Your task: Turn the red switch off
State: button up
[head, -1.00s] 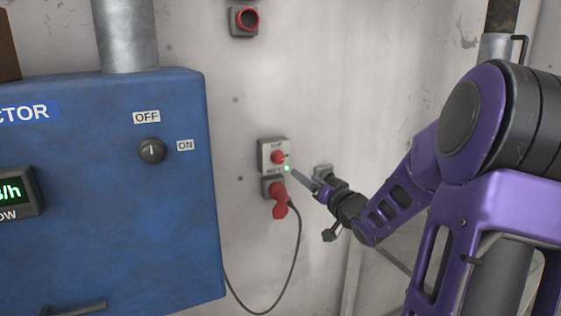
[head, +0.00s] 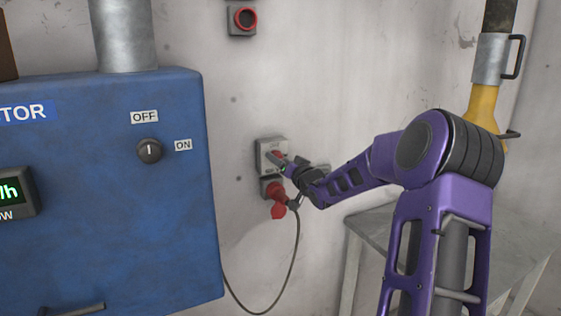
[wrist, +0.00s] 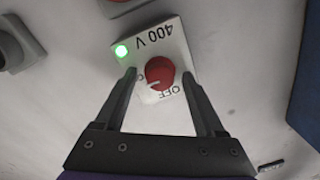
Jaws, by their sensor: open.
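The red switch (wrist: 160,71) is a round knob on a white plate (wrist: 178,47) marked "400 V" and "OFF", upside down in the wrist view. A pale mark shows at the knob's lower left edge. My gripper (wrist: 159,76) is open, with one finger on each side of the knob; I cannot tell whether they touch it. In the head view my gripper (head: 284,162) is at the switch box (head: 265,146) and partly hides the knob.
A red plug (head: 277,196) with a hanging cable (head: 294,260) sits just below the switch box. A blue cabinet (head: 110,210) with a black knob stands on the left. A red-ringed fixture (head: 244,19) is above. A grey table (head: 375,232) is at right.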

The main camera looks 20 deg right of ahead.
grip_shut()
jog(key=shift+n+b, duration=0.3)
jog(key=shift+a+r+n+h+b, duration=0.15)
jog(key=shift+n+b, duration=2.45)
jog(key=shift+n, duration=1.65)
jog(key=shift+f+n+h+b, duration=0.15)
jog(key=shift+n+b, duration=2.45)
jog(key=shift+n, duration=1.65)
jog(key=shift+r, duration=0.1)
